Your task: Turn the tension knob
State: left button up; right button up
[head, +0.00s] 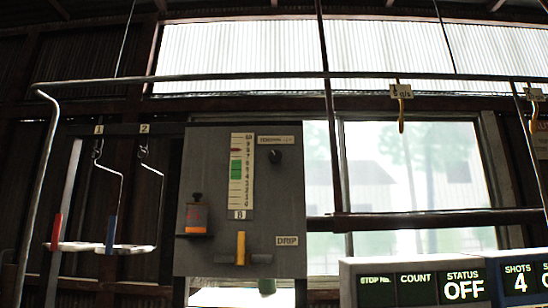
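The tension knob (274,157) is a small dark round knob on the upper right of a grey panel (285,200). A label plate (275,140) sits just above it; its small print is hard to read. To its left is a tall white gauge (242,170) with a numbered scale, a green band and a red pointer. The red pointer stands above the green band. Nothing covers the knob. Neither of my grippers shows in the head view.
An orange bottle (196,216) stands on a small shelf at the panel's left. A yellow handle (241,248) and a DRIP plate (287,241) are lower down. Hangers (112,205) hang at left, a rail (260,76) runs above, and a status display (464,288) is at lower right.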

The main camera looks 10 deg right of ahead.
aim_at(275, 156)
jog(key=u, duration=0.2)
jog(key=k, duration=0.25)
jog(key=u, duration=3.15)
jog(key=i, duration=0.1)
jog(key=z, duration=2.75)
jog(key=i, duration=1.1)
jog(key=z, duration=1.1)
